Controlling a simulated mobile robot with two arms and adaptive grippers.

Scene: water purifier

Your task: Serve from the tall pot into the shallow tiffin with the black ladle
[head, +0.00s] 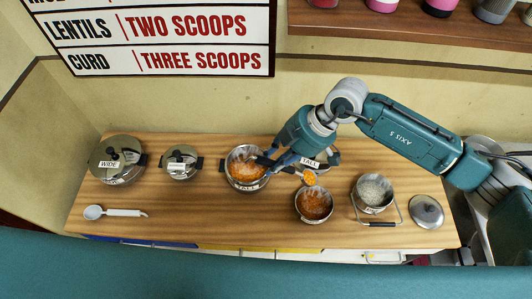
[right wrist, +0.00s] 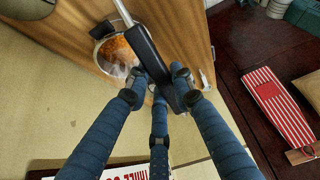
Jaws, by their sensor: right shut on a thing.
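The tall pot (head: 233,177) stands mid-table with orange food inside and a "TALL" label on its front. A steel tiffin bowl (head: 314,220) with orange food stands to its right and nearer the front. My right gripper (head: 277,160) is shut on the handle of the black ladle (head: 266,162), beside the tall pot's rim. The ladle's scoop (head: 310,178) holds orange food and is over or just behind the bowl's back rim. In the right wrist view the fingers (right wrist: 160,98) grip the black handle (right wrist: 147,50). My left gripper is not in view.
A tiffin in a wire frame (head: 374,194) holds white food, with a lid (head: 427,211) to its right. Another lid (head: 326,158) lies behind the bowl. Two lidded pots (head: 117,160) (head: 181,162) and a white ladle (head: 120,212) are at the left.

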